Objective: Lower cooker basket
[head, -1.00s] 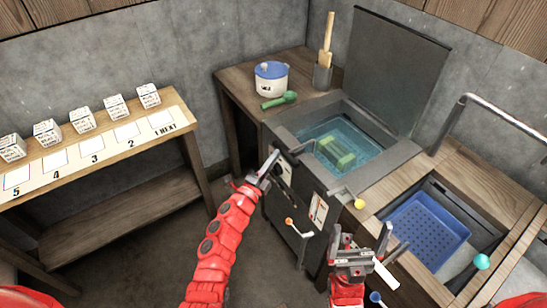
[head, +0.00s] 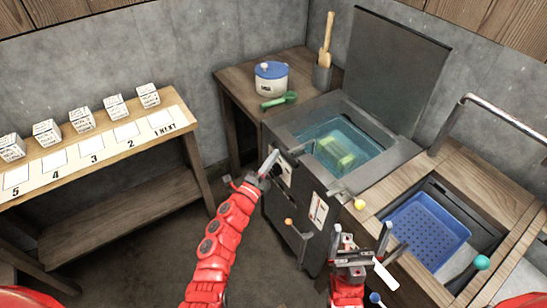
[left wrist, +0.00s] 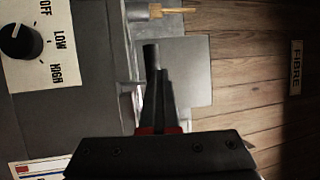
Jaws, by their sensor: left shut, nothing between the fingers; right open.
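The cooker (head: 290,130) is a grey box with its lid raised and greenish water inside. A yellow-green block (head: 336,153) shows in the water, looking blurred and submerged; the basket's outline around it is hard to make out. A lever with a yellow knob (head: 359,204) sticks out at the cooker's front right corner. My left gripper (head: 269,163) is shut and empty beside the cooker's front left edge. Its fingers (left wrist: 154,85) also show in the left wrist view, close to the front panel. My right gripper (head: 361,240) is open and empty in front of the cooker.
A dial (left wrist: 20,42) marked OFF, LOW, HIGH is on the panel. A blue perforated tray (head: 428,230) sits in the sink at right. A shelf (head: 100,145) with several labelled blocks is at left.

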